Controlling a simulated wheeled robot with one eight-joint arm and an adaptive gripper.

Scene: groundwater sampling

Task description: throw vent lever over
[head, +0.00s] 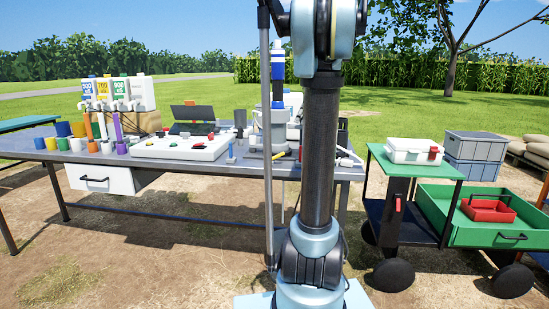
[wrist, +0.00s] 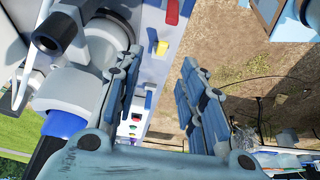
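My gripper (wrist: 160,60) is open in the wrist view, with its two blue-grey fingers wide apart and nothing between them. Beyond the gap is the edge of a white panel. On it are a red handle-like piece (wrist: 172,12), a yellow knob (wrist: 162,48) and a blue piece (wrist: 148,98). I cannot tell which part is the vent lever. A grey and white cylindrical apparatus (wrist: 85,88) is close beside the left finger. In the head view, my arm hides part of the table's right end, and I cannot make out the gripper clearly.
The grey table (head: 215,166) holds a white control box (head: 180,148), several coloured cups and bottles. A green cart (head: 490,212) with a red tray (head: 488,209) stands at the right. Open dirt ground lies in front of the table.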

